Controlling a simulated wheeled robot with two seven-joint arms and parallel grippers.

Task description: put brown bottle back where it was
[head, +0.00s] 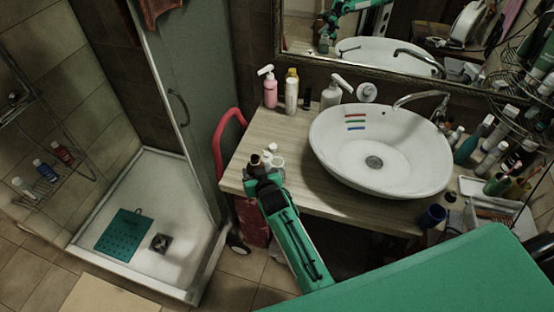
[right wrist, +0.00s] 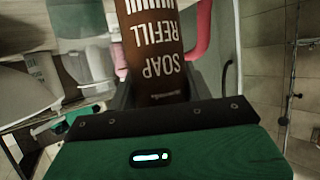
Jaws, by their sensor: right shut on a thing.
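The brown bottle (right wrist: 158,40), with upside-down "SOAP REFILL" lettering, fills the top middle of the right wrist view. My right gripper (right wrist: 160,88) is shut on it, with a finger on each side. In the head view, the right gripper (head: 260,175) is at the left front part of the wooden counter (head: 300,190). The bottle's dark top (head: 255,160) shows just beyond the fingers; the rest is hidden by the gripper. I cannot tell whether its base touches the counter. My left gripper is not in view.
Small white containers (head: 273,157) stand close right of the held bottle. A pink pump bottle (head: 269,91) and other bottles line the back of the counter. The white basin (head: 335,160) is to the right. Counter between the back bottles and gripper is clear.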

